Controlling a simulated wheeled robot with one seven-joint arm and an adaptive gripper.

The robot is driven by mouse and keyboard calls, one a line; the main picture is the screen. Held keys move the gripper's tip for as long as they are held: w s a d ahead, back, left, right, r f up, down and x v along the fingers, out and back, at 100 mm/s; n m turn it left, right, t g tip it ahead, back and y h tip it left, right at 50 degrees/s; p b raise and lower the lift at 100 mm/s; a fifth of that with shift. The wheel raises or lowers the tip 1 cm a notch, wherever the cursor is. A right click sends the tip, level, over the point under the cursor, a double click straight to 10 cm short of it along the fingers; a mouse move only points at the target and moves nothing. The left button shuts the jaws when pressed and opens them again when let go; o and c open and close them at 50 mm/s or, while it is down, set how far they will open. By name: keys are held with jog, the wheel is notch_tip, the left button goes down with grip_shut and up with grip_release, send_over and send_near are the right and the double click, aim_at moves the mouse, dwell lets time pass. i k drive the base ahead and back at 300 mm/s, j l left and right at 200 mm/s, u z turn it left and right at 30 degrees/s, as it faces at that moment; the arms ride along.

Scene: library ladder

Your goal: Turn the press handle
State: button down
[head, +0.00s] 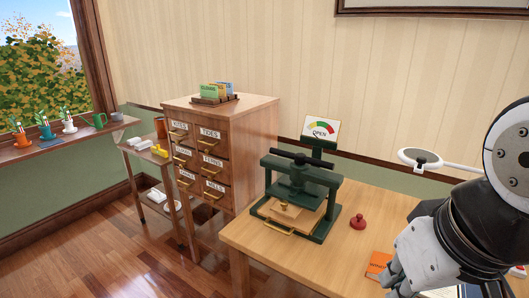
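The press (329,196) is a dark green frame standing on the wooden table. Its press handle (316,162) is a dark horizontal bar with rounded ends on top, lying roughly left to right. Under the screw is a wooden board with a small brass knob (284,206) and a brass pull at its front. Behind the press stands a gauge sign (321,130) with a green, yellow and red arc and the word OPEN. My arm comes in at the right, well away from the handle. My gripper's fingers are not visible; the bottom edge cuts off the arm's end.
A red knobbed object (358,221) and an orange booklet (378,265) lie on the table (258,242) right of the press. A white ring lamp (420,158) stands behind. A labelled drawer cabinet (243,146) is at left, with a side table (137,156) beyond.

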aim_at(300, 159)
jog(key=i+j+u, duration=0.15)
jog(key=i, duration=0.35)
jog(key=i+j+u, duration=0.2)
jog(key=i, duration=0.35)
